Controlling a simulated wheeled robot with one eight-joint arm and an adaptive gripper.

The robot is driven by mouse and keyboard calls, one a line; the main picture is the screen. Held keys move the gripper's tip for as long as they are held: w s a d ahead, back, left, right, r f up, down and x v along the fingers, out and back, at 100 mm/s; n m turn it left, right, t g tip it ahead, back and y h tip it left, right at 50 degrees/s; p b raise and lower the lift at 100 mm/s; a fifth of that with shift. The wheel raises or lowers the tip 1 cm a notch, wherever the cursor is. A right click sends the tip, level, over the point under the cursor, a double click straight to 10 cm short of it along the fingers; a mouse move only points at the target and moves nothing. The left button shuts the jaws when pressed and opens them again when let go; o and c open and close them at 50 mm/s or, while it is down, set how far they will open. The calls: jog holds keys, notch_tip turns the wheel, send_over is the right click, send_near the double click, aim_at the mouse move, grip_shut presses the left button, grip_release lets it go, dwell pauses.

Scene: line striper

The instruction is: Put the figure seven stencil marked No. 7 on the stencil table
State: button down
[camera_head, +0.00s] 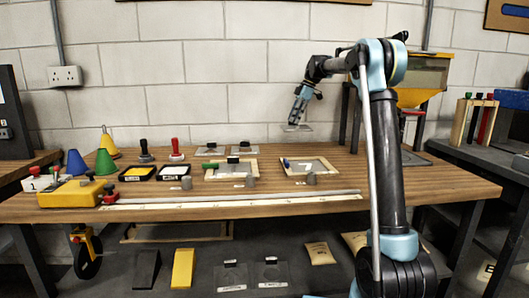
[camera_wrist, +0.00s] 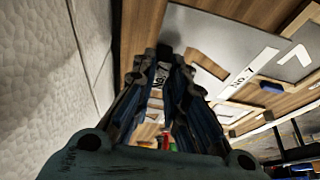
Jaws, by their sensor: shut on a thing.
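My gripper (camera_head: 294,120) is above the back right of the wooden bench, near the wall. It is shut on the figure seven stencil (camera_head: 297,128), a thin pale plate hanging below the fingers, clear of the bench. A wood-framed grey board (camera_head: 318,166) with a white 7 lies on the bench below, to the right of the gripper. The board also shows in the wrist view (camera_wrist: 290,66).
A second framed board (camera_head: 247,172) lies to the left, with stencil plates (camera_head: 210,151) behind it. Ink pads (camera_head: 173,172), stamps and cones (camera_head: 105,162) fill the bench's left. A yellow hopper (camera_head: 418,75) stands at right.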

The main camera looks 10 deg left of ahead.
jog(key=w, duration=0.1)
send_near(291, 146)
jog(key=x, duration=0.5)
jog(key=shift+w+a, duration=0.1)
jog(key=shift+w, duration=0.3)
jog(key=c, duration=1.6)
grip_release()
jog(key=v, duration=1.2)
